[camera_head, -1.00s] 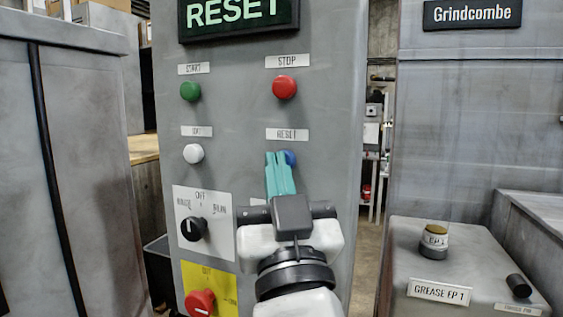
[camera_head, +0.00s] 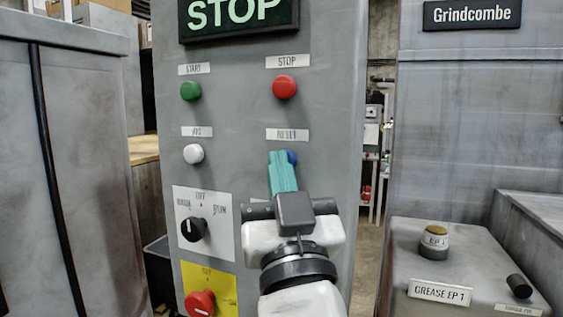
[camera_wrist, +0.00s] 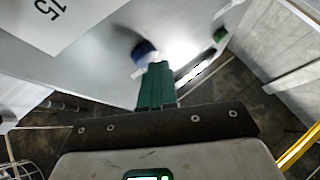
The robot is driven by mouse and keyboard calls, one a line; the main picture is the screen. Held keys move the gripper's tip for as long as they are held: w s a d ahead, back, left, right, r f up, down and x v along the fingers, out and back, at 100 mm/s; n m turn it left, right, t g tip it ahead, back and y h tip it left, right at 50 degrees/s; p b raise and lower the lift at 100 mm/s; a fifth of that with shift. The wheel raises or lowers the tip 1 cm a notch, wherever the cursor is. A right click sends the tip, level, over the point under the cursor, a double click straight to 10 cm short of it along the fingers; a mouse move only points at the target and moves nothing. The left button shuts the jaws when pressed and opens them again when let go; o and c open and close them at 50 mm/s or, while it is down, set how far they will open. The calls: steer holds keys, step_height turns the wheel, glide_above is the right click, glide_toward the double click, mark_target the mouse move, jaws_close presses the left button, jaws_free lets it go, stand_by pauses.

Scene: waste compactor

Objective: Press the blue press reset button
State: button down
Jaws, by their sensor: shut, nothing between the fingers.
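The blue reset button (camera_head: 292,157) is on the grey control panel (camera_head: 240,110), under the RESET label (camera_head: 287,135). My gripper (camera_head: 282,154) is shut and empty, its teal fingers in front of the button and covering its left part. In the wrist view the blue button (camera_wrist: 144,51) stands out from the panel just beyond the fingertips (camera_wrist: 156,66). The fingertips are at or very near the button; I cannot tell whether they touch it. The display (camera_head: 238,15) above reads STOP.
Near the reset button are a red stop button (camera_head: 285,87), a green start button (camera_head: 190,90) and a white button (camera_head: 194,153). Below left are a black selector (camera_head: 194,229) and a red knob (camera_head: 200,303). A grease unit (camera_head: 436,242) stands at the right.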

steer(key=shift+s+a, duration=0.25)
steer(key=shift+s, duration=0.6)
steer(key=s, duration=0.1)
steer(key=s+a+b, duration=0.1)
steer(key=s, duration=0.2)
steer(key=shift+s+a+b, duration=0.3)
steer(key=shift+s+a, duration=0.05)
steer(key=shift+s, duration=0.05)
stand_by(0.5)
